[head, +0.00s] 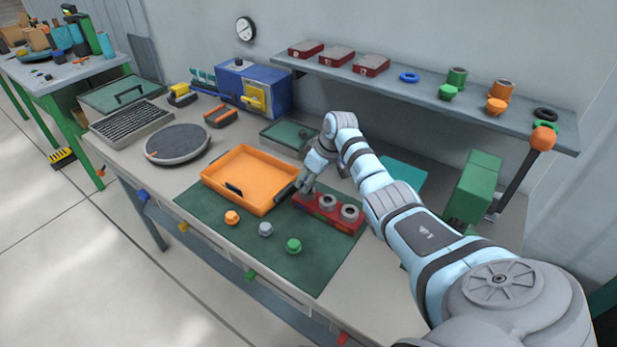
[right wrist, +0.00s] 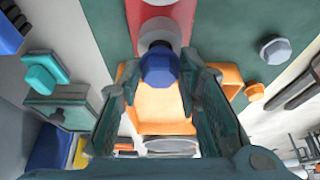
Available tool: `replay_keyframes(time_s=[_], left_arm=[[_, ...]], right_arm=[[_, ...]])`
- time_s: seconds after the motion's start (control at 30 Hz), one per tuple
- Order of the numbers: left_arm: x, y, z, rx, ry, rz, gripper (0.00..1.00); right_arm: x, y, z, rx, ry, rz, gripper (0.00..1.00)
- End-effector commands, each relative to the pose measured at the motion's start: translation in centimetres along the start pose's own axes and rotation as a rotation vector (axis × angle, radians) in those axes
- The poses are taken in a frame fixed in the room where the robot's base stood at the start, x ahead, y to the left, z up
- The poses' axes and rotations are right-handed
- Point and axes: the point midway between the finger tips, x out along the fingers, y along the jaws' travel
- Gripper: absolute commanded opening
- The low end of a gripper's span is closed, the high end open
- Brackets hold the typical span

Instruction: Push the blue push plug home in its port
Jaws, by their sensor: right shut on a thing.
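The red port block (head: 328,214) lies on the green mat beside the orange tray. Two grey ring ports show on it, a middle one (head: 327,202) and a right one (head: 349,212). My right gripper (head: 306,188) is over the block's left end, fingers down, and hides the port there. In the right wrist view, the blue push plug (right wrist: 160,66) sits between the fingers of my right gripper (right wrist: 160,82), which is shut on it. A grey ring (right wrist: 157,44) shows directly behind the plug. How deep the plug sits cannot be told. My left gripper is out of view.
An orange tray (head: 233,199) stands left of the block. Orange (head: 232,217), grey (head: 265,229) and green (head: 293,245) plugs stand on the mat (head: 320,265) in front. A shelf (head: 425,88) with red blocks and rings runs above the table's back.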

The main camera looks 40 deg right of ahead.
Motion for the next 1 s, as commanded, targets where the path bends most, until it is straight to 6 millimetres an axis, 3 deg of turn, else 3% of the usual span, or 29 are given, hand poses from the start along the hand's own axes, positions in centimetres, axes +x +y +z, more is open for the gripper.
replay_keyframes(time_s=[1.0], left_arm=[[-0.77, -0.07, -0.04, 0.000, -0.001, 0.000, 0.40]], right_arm=[[-0.03, -0.06, 0.14, 0.000, -0.001, 0.000, 0.09]])
